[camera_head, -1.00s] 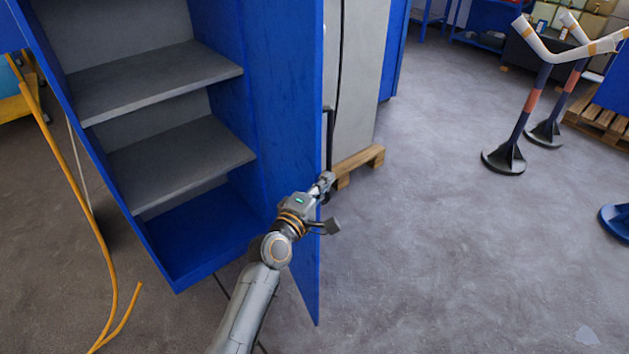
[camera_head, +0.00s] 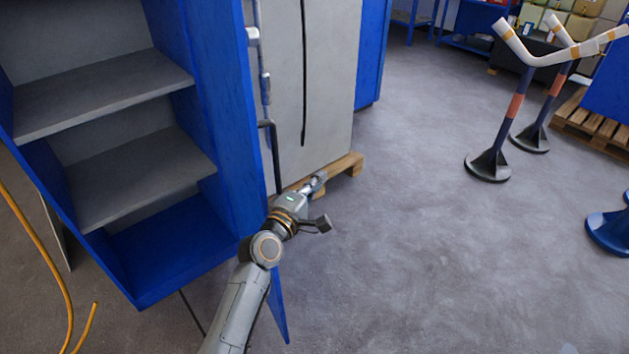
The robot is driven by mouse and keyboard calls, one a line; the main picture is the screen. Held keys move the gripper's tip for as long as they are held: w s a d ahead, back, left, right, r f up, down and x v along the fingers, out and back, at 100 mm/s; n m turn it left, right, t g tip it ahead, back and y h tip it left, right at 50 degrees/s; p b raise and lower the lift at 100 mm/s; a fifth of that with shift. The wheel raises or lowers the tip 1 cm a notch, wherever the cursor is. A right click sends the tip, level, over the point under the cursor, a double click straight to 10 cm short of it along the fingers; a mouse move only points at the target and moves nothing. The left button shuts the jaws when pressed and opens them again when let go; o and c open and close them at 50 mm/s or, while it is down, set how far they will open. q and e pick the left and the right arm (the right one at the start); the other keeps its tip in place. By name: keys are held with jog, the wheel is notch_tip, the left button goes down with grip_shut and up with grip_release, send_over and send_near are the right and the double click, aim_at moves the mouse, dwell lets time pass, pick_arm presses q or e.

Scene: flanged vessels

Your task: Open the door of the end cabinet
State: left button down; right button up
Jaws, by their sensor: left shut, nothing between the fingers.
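The blue end cabinet (camera_head: 165,260) stands at the left with its front open, showing grey shelves inside. A dark bent handle (camera_head: 271,150) and a rod with a pale fitting show just past the door's edge. My left gripper (camera_head: 319,181) is shut and empty. It is to the right of the door's edge, beyond the handle's lower end. My forearm crosses in front of the lower door and hides part of it. My right gripper is out of view.
A tall grey unit on a wooden pallet (camera_head: 345,166) stands behind the door. Dark-based stands (camera_head: 488,166) holding pale pipes are at the right, with a blue base (camera_head: 608,232) at the right edge. A yellow hose (camera_head: 40,255) hangs at the left. The middle floor is clear.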

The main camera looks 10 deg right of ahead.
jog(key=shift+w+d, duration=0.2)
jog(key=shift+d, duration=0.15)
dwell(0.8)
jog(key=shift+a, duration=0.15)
